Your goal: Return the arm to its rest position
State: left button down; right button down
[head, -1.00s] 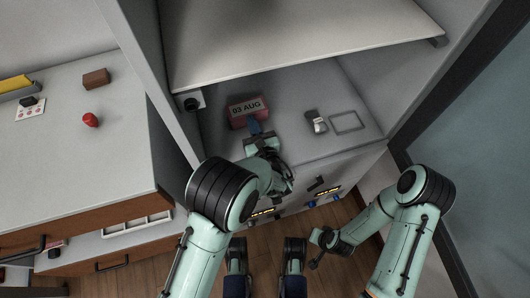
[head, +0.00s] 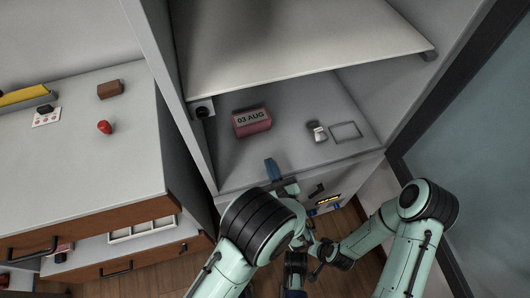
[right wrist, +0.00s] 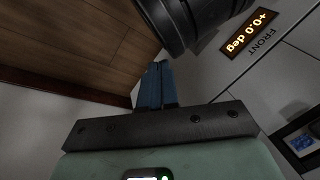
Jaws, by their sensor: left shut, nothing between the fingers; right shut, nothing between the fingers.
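My left gripper (head: 272,168) shows its blue fingers together and empty, just in front of the open shelf compartment's front edge. They are apart from the red block marked "03 AUG" (head: 251,121), which stands on the compartment floor. My left arm reaches in from the bottom and covers part of the cabinet front. My right arm is folded low at the right, and its fingers are hard to make out in the head view. In the right wrist view my right gripper (right wrist: 155,86) has its blue fingers closed with nothing between them, close to a dark rounded part.
A small grey-white item (head: 317,131) and a thin rectangular frame (head: 345,131) lie in the compartment. A shelf board (head: 300,60) hangs above it. At the left, a counter (head: 80,150) holds a red object (head: 104,127) and a brown block (head: 110,89). An open drawer (head: 143,230) juts out below.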

pick_arm(q)
jog(key=shift+s+d, duration=0.2)
jog(key=shift+s, duration=0.25)
